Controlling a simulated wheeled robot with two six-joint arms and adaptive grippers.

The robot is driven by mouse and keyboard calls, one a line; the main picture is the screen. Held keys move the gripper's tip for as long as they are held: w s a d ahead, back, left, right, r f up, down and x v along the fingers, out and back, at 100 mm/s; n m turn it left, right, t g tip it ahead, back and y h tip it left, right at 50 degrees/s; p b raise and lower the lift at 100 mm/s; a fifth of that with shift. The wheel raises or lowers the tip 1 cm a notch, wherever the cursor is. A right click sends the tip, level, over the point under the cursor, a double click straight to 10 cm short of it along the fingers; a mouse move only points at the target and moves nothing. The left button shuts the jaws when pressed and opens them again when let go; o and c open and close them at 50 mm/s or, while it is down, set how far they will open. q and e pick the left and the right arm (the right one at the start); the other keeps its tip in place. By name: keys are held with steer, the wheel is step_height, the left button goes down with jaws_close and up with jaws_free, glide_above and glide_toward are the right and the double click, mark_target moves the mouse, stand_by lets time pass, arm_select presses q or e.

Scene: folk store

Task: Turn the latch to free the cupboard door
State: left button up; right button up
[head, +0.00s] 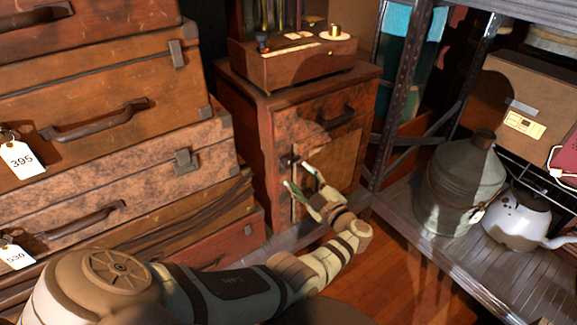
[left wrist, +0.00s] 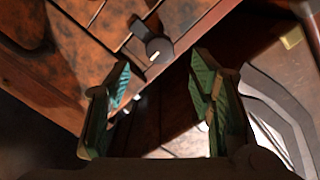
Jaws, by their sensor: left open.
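The wooden cupboard (head: 262,165) stands in the middle of the head view, with a drawer above a door (head: 335,165). A small dark latch (head: 286,162) sits at the upper left edge of the door. In the left wrist view the latch (left wrist: 158,48) shows as a dark round piece with a pale tip, ahead of the fingers. My left gripper (head: 301,178) is open in front of the door, close to the latch; its green-padded fingers (left wrist: 163,82) have nothing between them. I cannot tell whether a finger touches the door. My right gripper is not in view.
Stacked suitcases (head: 110,110) rise close on the left. A wooden instrument box (head: 290,60) stands on the cupboard. A metal shelf (head: 400,200) on the right holds a metal can (head: 462,185) and a white kettle (head: 517,218). Some wooden floor (head: 345,283) is clear below.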

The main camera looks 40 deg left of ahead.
mark_target(289, 165)
arm_select(q)
steer(key=b+x, duration=0.1)
steer(key=x, duration=0.5)
steer(key=shift+w+f+b, duration=0.1)
steer(key=shift+f+b, duration=0.1)
steer(key=shift+b, duration=0.2)
steer(key=shift+w+a+r, duration=0.15)
steer(key=shift+w+a, duration=0.05)
steer(key=shift+a, duration=0.45)
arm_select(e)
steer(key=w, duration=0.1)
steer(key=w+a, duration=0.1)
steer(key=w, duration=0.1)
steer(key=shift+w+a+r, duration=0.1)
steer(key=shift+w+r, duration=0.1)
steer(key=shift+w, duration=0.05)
arm_select(q)
steer(key=c, duration=1.2)
steer(key=shift+o, duration=0.2)
